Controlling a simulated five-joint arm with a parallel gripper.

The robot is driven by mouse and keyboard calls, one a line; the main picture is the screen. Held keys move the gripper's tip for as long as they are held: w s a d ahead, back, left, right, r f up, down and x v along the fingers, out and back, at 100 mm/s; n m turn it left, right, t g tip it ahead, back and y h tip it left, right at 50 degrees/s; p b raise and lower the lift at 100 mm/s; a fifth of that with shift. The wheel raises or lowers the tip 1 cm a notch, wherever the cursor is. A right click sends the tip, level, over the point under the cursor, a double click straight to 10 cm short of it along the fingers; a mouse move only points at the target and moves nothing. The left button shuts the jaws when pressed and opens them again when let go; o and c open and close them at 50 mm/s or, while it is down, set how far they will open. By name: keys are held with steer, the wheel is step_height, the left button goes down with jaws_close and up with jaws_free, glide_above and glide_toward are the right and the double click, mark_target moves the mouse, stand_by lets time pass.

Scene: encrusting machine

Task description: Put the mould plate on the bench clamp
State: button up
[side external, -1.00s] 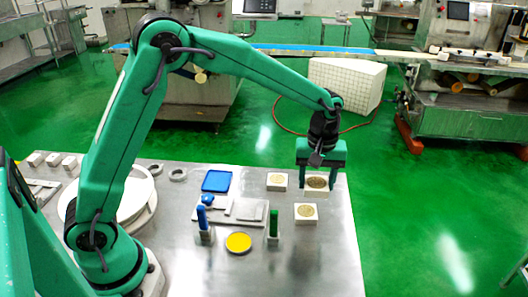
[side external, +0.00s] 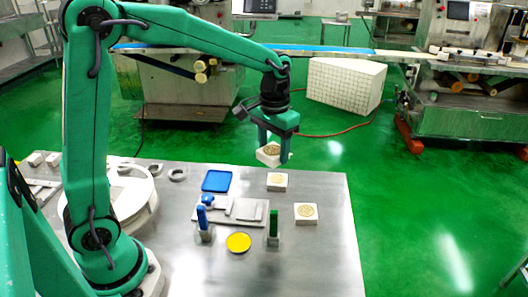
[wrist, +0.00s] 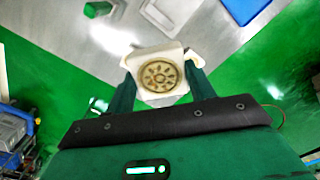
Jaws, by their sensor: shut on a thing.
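My gripper (side external: 275,157) is shut on a mould plate (side external: 268,154), a white square block with a round patterned brown face, held in the air above the bench's far edge. In the wrist view the plate (wrist: 160,75) sits between the two fingers (wrist: 160,85), patterned face toward the camera and slightly tilted. The bench clamp (side external: 238,212) appears to be the low grey metal fixture with a blue knob at mid-bench, nearer the side camera than my gripper and to its left. Nothing lies over it.
Two similar white blocks (side external: 277,182) (side external: 306,213) stand on the bench (side external: 325,250) at right. A blue tray (side external: 217,181), a yellow disc (side external: 238,243), and a blue-handled (side external: 202,216) and a green-handled tool (side external: 273,224) in upright holders surround the fixture. A large white round dish is at left.

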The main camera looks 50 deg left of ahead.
steer(key=shift+s+a+r+m, duration=0.4)
steer(key=shift+s+a+m, duration=0.15)
steer(key=shift+a+m, duration=0.05)
steer(key=shift+w+d+f+n, duration=0.35)
steer(key=shift+w+d+n, duration=0.05)
steer(key=shift+d, duration=0.05)
steer(key=w+d+f+n, duration=0.6)
steer(key=d+f+n, duration=0.1)
steer(key=d, duration=0.3)
steer(key=shift+n, duration=0.7)
steer(key=shift+w, duration=0.15)
glide_above(302, 192)
step_height(302, 192, down, 7)
steer(key=shift+w+f, duration=0.1)
steer(key=shift+f, duration=1.75)
steer(key=shift+f, duration=0.2)
